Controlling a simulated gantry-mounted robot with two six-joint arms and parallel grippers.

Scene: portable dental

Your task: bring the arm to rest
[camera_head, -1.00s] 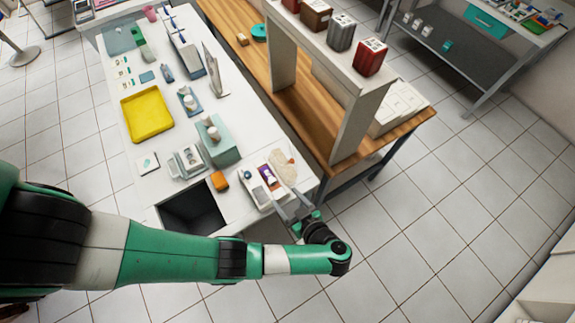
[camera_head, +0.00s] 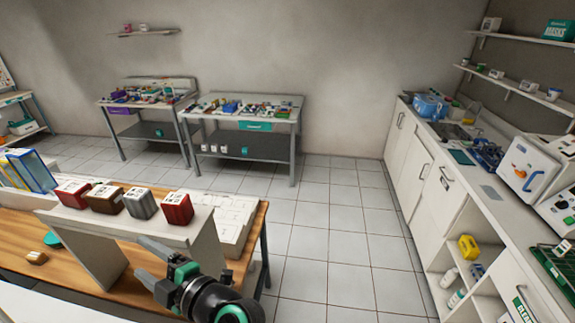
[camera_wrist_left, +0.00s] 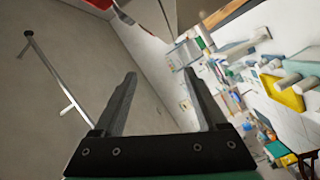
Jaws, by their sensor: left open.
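My left gripper (camera_head: 144,258) is at the lower middle of the head view, in front of the wooden bench. Its black wrist and green joint show, and the rest of the arm is out of view. In the left wrist view the two fingers of the gripper (camera_wrist_left: 160,66) stand apart with nothing between them. It looks raised, with no visible contact with the bench. My right gripper is in neither view.
A white shelf rack (camera_head: 110,229) with several coloured boxes stands on the wooden bench (camera_head: 85,269) close to the gripper. A yellow tray (camera_wrist_left: 287,92) lies on the white worktop in the wrist view. Tiled floor (camera_head: 335,240) is clear to the right.

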